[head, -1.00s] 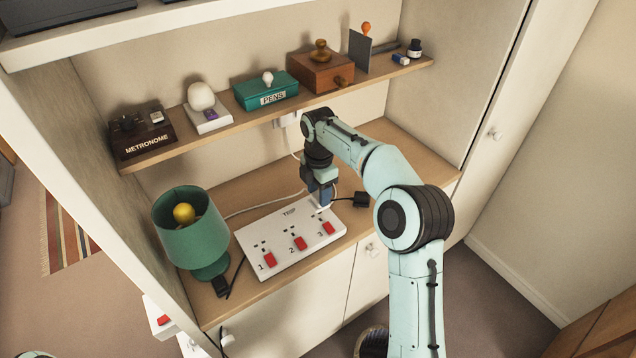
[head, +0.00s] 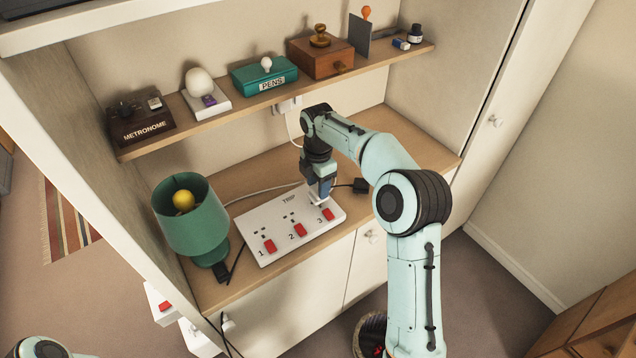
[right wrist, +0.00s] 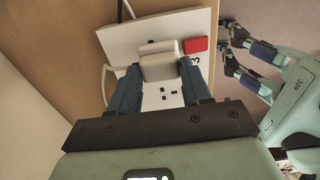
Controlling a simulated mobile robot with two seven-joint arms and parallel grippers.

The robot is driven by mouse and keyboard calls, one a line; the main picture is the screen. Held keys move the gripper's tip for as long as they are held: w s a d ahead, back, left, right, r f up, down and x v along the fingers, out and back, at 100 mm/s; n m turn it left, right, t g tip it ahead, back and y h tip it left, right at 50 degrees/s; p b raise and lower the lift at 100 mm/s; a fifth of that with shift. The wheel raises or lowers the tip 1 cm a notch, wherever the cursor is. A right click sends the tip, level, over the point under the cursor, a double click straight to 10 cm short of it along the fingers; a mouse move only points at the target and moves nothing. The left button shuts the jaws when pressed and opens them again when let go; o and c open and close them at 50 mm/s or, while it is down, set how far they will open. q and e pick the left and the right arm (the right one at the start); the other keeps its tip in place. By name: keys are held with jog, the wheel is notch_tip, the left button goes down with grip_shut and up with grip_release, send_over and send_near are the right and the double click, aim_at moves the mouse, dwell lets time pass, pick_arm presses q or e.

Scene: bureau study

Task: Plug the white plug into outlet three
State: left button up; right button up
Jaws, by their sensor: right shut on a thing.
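The white power strip (head: 283,247) lies on the lower shelf, with red switches by outlets marked 1, 2 and 3. My right gripper (head: 319,204) is at the strip's right end, by outlet three. In the right wrist view its blue fingers are shut on the white plug (right wrist: 160,66). The plug's prongs are hidden. My left gripper (right wrist: 229,37) shows at the right of that view, open and empty; in the head view only part of its arm shows.
A green lamp (head: 189,220) stands left of the strip. A black adapter (head: 361,186) lies behind its right end. The upper shelf (head: 220,118) overhangs, bearing a metronome, a pens box and other items. A white cable runs behind the strip.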

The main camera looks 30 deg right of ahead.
jog(key=shift+f, duration=1.45)
dwell(0.8)
jog(key=o, duration=1.1)
jog(key=shift+o, duration=0.2)
jog(key=shift+r, duration=0.1)
jog(key=shift+r, duration=3.45)
